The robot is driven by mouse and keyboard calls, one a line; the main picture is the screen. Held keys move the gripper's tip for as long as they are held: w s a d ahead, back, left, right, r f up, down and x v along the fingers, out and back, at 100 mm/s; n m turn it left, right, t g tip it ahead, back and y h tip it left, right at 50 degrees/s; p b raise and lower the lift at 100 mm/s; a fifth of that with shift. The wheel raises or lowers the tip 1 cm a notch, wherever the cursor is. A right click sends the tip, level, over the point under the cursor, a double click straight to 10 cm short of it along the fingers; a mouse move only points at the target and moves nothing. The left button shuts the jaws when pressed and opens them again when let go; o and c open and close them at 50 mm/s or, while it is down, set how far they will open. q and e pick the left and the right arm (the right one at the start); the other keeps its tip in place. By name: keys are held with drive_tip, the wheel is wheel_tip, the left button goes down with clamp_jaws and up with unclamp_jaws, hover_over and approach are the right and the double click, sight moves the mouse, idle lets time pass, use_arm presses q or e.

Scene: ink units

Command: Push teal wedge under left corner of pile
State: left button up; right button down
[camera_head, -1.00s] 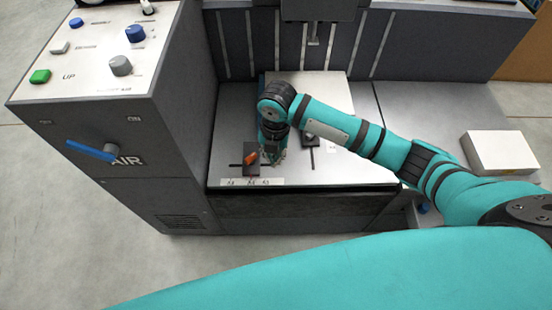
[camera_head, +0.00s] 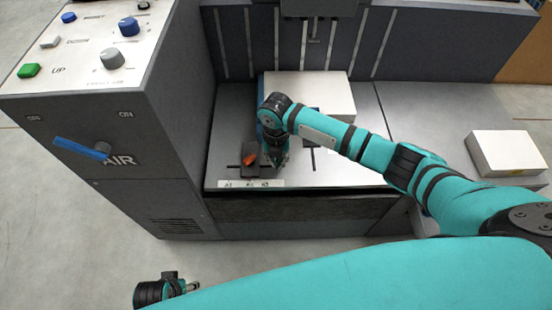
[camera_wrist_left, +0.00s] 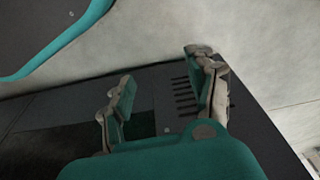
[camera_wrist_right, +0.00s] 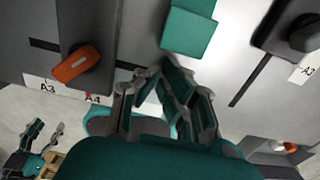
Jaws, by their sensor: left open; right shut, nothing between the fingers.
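A teal wedge (camera_wrist_right: 190,32) lies on the grey plate in the right wrist view, just beyond the fingertips of my right gripper (camera_wrist_right: 172,72). That gripper is shut and empty; I cannot tell whether it touches the wedge. In the head view the right gripper (camera_head: 275,160) points down at the plate, left of the white pile (camera_head: 318,90), and my arm hides the wedge. The pile's near left corner is partly hidden behind my wrist. My left gripper (camera_wrist_left: 165,90) is open and empty, and shows at the lower left of the head view (camera_head: 172,287), away from the pile.
A dark clamp with an orange lever (camera_wrist_right: 78,65) stands left of the right gripper; another dark clamp (camera_wrist_right: 300,32) stands right. The control cabinet (camera_head: 105,130) borders the plate on the left. A white stack (camera_head: 506,153) lies on the right-hand table.

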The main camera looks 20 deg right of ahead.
use_arm(q)
drive_tip(key=shift+w+r, duration=0.1)
drive_tip(key=shift+r, duration=0.25)
use_arm(e)
drive_tip(key=shift+w, duration=0.4)
drive_tip(key=shift+w+d, duration=0.1)
drive_tip(key=shift+w+d, duration=0.1)
drive_tip(key=shift+w, duration=0.25)
drive_tip(key=w+b, duration=0.1)
drive_tip(key=w, duration=0.1)
drive_tip(key=w+d+b, duration=0.1)
drive_tip(key=w, duration=0.1)
drive_tip(key=w+b, duration=0.1)
drive_tip(key=shift+w+d, duration=0.35)
drive_tip(key=shift+w, duration=0.15)
use_arm(q)
drive_tip(key=w+v, duration=0.2)
drive_tip(key=v, duration=0.8)
drive_tip(key=shift+r+t, duration=0.4)
drive_tip(key=shift+r, duration=0.25)
drive_tip(key=shift+w, duration=0.15)
use_arm(e)
drive_tip(key=shift+r, duration=0.1)
